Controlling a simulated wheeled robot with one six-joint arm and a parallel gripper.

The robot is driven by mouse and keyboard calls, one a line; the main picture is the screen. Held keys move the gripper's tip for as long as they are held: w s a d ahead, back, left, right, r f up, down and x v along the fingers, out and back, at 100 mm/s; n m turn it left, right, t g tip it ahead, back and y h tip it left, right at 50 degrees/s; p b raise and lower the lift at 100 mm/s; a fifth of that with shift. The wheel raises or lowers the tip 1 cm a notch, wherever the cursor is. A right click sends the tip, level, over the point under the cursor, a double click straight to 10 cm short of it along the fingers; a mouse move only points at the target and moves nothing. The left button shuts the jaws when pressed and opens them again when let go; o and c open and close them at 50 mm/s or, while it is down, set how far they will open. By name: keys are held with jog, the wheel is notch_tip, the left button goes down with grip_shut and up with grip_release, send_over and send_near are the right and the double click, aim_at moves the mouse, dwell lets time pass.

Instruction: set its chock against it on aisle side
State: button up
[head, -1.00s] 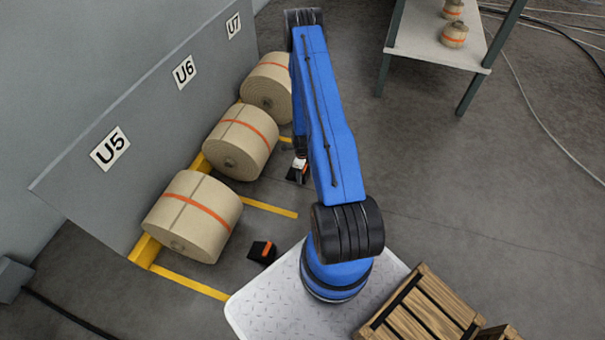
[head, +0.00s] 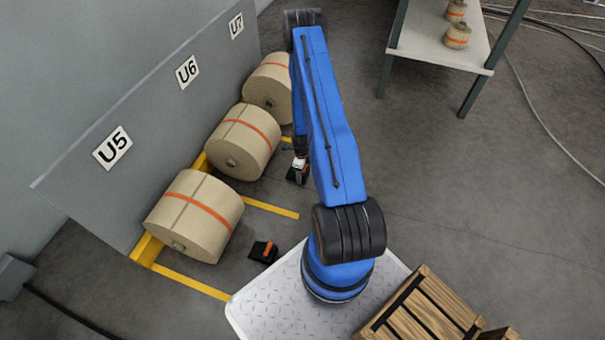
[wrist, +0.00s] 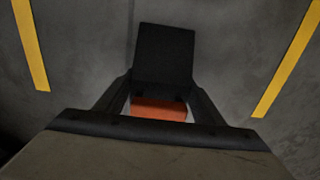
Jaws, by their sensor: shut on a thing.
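The kraft roll at U6 (head: 243,145) lies on its side on the floor by the wall, with an orange band around it. My gripper (head: 299,170) is low at the roll's right, aisle side, partly behind my blue arm. It is shut on a black chock (head: 291,175), which looks slightly apart from the roll. In the wrist view the chock (wrist: 164,55) shows a black plate and an orange block (wrist: 158,109) between the fingers of my gripper (wrist: 160,98). I cannot tell whether the chock touches the floor.
The U5 roll (head: 195,216) has a separate black and orange chock (head: 263,252) on the floor at its right. The U7 roll (head: 268,84) is partly behind my arm. Yellow floor lines (head: 270,208) divide the bays. A table (head: 428,45) stands at upper right; open floor lies right.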

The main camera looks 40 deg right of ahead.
jog(key=shift+w+a, duration=0.35)
jog(key=shift+w, duration=0.25)
dwell(0.9)
jog(key=o, duration=1.2)
jog(key=shift+o, duration=0.2)
notch_tip(320, 180, up, 17)
jog(key=shift+r, duration=0.2)
